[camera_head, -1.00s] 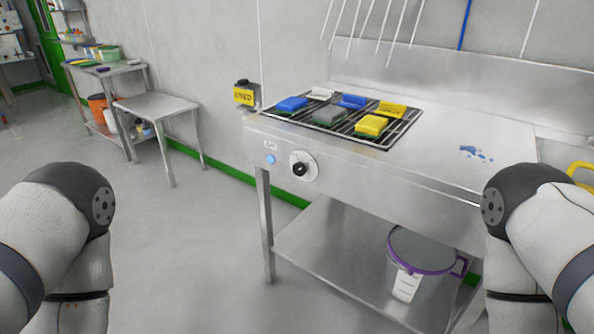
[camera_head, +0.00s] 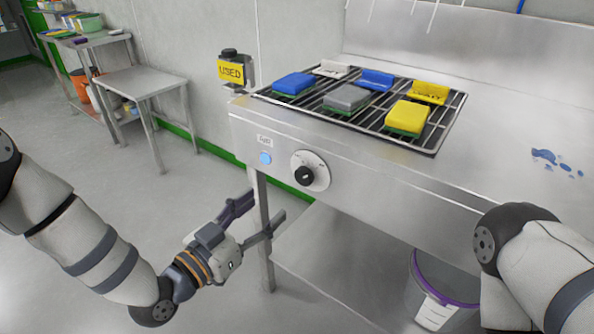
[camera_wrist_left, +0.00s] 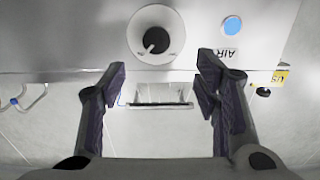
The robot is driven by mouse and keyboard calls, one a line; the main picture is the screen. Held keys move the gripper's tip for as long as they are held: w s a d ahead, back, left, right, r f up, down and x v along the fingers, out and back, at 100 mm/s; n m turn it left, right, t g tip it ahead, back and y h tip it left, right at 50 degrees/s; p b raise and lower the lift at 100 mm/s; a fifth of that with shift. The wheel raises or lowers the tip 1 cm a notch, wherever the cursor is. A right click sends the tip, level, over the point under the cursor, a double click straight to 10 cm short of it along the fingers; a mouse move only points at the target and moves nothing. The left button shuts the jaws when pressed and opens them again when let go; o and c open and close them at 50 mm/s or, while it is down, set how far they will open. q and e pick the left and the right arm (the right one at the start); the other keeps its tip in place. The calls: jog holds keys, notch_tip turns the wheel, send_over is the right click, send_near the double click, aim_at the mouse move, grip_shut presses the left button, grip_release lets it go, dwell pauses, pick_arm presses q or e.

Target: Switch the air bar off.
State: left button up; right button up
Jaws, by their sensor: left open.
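A black rotary knob (camera_head: 305,175) on a round pale dial (camera_head: 318,166) sits on the front panel of the steel table. A lit blue button or lamp (camera_head: 265,158) is left of it under a small label (camera_head: 265,141). The wrist view shows the knob (camera_wrist_left: 156,40), the blue lamp (camera_wrist_left: 232,25) and the label reading AIR (camera_wrist_left: 231,54). My left gripper (camera_head: 262,209) is open and empty, below and left of the knob, apart from it. Its fingers (camera_wrist_left: 162,85) frame empty space below the dial in the wrist view. My right gripper is out of view.
A wire rack (camera_head: 440,133) with several coloured sponges lies on the steel table (camera_head: 490,150). A bucket (camera_head: 435,290) stands on the lower shelf (camera_head: 335,270). A small side table (camera_head: 140,82) is at the left.

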aim_at(302, 178)
pick_arm(q)
jog(key=b+x, duration=0.1)
jog(key=x, duration=1)
jog(key=shift+s+d+r, duration=0.15)
jog(key=shift+d, duration=0.1)
jog(key=c, duration=1.1)
